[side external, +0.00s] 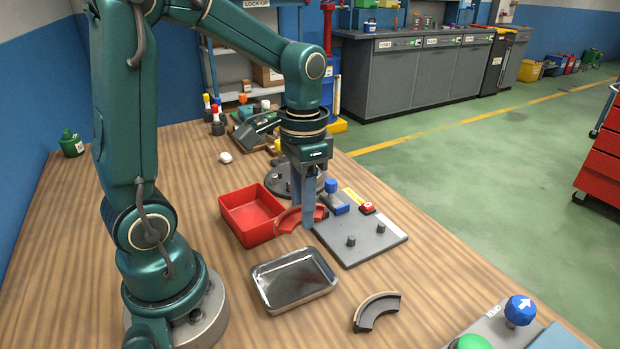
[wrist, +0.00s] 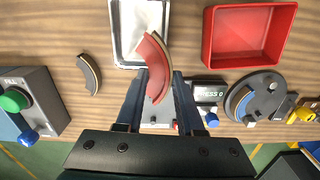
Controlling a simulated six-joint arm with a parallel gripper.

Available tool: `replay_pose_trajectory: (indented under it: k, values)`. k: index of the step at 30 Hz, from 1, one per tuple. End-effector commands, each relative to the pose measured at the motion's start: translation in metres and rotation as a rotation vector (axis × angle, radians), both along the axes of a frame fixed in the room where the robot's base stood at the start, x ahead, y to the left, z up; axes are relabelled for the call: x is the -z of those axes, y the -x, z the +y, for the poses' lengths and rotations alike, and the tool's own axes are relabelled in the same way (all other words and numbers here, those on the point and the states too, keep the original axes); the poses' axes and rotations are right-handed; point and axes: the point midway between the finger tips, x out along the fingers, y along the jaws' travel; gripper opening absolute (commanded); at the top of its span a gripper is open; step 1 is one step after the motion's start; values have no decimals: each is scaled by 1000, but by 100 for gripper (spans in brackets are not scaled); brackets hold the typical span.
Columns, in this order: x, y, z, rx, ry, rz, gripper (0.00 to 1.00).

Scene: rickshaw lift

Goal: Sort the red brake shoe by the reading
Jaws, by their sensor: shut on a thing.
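The red brake shoe (side external: 290,221) is a curved piece with a tan lining edge. My gripper (side external: 308,222) is shut on it, with a finger on each side, as the wrist view also shows for the shoe (wrist: 154,60). In the side view it appears between the red bin (side external: 238,224) and the grey pegged plate (side external: 375,247); its height above the table is hard to tell. The red bin (wrist: 210,40) looks empty. The shiny metal tray (side external: 262,288) also looks empty and lies in front of the bin. The display (wrist: 207,94) appears to read "PRESS 0".
A dark curved shoe (side external: 366,321) lies loose on the table. A round fixture (wrist: 267,92) bears another curved piece. A control box (wrist: 40,88) has a green button and blue knob. A red button (side external: 368,208) sits on the plate's edge. Wood left of the bin is mostly clear.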

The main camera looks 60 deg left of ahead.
Motion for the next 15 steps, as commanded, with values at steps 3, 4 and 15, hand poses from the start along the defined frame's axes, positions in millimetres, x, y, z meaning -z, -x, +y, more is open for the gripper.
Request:
replay_pose_trajectory:
  k: [3, 4, 15]
  values:
    - [1, 21, -22, 54, -1, -5, 0]
    - [1, 24, -26, 70, -2, -6, 0]
    - [7, 31, -38, 133, -4, -22, 0]
